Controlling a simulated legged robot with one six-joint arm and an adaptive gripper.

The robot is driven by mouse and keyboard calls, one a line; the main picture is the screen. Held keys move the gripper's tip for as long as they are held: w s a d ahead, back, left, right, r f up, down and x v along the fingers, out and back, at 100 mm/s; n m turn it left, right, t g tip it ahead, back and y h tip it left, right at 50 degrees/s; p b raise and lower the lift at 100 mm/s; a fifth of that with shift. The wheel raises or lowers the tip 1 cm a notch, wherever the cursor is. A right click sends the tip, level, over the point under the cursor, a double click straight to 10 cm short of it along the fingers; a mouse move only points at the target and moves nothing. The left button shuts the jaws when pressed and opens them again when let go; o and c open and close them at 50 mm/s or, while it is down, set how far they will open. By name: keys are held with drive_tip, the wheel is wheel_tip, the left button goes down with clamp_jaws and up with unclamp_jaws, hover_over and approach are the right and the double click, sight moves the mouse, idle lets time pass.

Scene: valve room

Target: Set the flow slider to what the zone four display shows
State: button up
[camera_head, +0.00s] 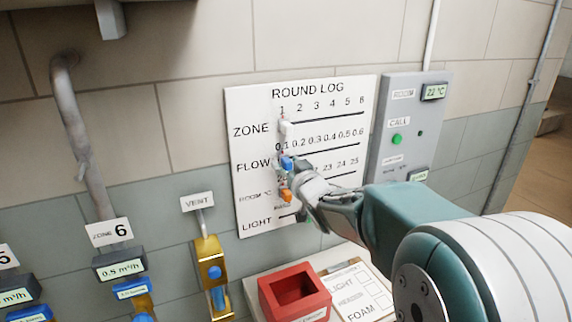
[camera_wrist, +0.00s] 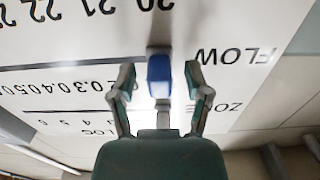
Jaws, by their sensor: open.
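The flow slider's blue knob (camera_head: 287,163) sits at the left end of the FLOW row on the white ROUND LOG board (camera_head: 258,112), near the 0.1 mark. In the wrist view the same blue knob (camera_wrist: 159,75) lies between the two fingers of my gripper (camera_wrist: 161,82). The fingers are open, with a visible gap on each side of it. In the head view my gripper (camera_head: 293,180) is at the board and partly covers the lower rows. The zone four display is not in view.
A white ZONE knob (camera_head: 286,128) is just above and an orange knob (camera_head: 286,195) just below. A zone 6 display (camera_head: 121,269) reads 0.5 m³/h. A red open box (camera_head: 294,292) stands below the board. A grey call panel (camera_head: 408,130) is at right.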

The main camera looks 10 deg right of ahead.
sight(314, 152)
drive_tip(key=shift+w+d, duration=0.1)
clamp_jaws()
drive_tip(key=d, duration=0.3)
drive_tip(key=w+d, duration=0.1)
drive_tip(key=d, duration=0.4)
drive_tip(key=shift+w+d+r, duration=0.1)
drive_tip(key=shift+w+d, duration=0.25)
drive_tip(key=shift+d, duration=0.05)
unclamp_jaws()
drive_tip(key=shift+w+a, duration=0.1)
drive_tip(key=shift+a, duration=0.05)
